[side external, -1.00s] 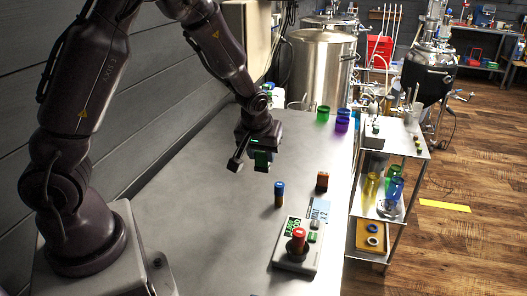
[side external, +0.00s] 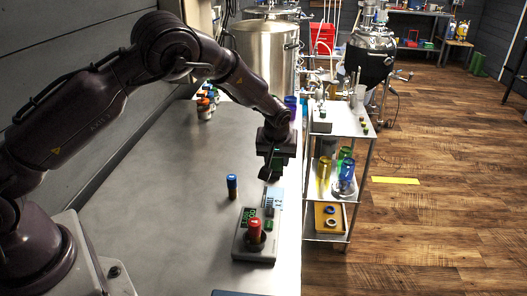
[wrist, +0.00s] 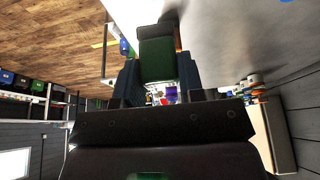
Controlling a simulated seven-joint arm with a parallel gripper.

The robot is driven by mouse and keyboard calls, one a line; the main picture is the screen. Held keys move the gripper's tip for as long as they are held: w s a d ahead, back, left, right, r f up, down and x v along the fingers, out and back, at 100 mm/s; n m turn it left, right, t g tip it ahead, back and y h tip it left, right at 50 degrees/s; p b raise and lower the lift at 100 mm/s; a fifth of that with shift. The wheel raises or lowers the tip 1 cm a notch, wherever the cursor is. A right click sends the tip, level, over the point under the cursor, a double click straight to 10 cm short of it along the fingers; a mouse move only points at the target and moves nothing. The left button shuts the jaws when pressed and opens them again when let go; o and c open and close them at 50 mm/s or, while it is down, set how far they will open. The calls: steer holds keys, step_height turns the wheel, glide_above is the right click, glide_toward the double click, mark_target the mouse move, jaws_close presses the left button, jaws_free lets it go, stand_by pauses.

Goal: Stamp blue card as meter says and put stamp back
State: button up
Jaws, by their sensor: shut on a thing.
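My gripper (side external: 270,173) is low over the bench's right edge, just behind the pale blue card (side external: 279,195). In the wrist view my gripper (wrist: 157,85) shows a green part between dark fingers. The meter (side external: 243,243), a grey box with a green display (side external: 249,212), sits in front of the card. Its digits are too small to read. A red-topped stamp (side external: 254,230) stands on the box. A blue-topped stamp (side external: 232,186) stands upright to the left.
Several small bottles (side external: 206,104) stand at the bench's back left. A steel cart (side external: 338,127) with coloured cups stands right of the bench. The bench's left and middle (side external: 180,200) are clear.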

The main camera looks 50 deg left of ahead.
mark_target(276, 173)
steer(key=shift+f, duration=2.8)
steer(key=shift+f, duration=0.55)
steer(key=shift+r, duration=3.55)
steer(key=shift+r, duration=0.1)
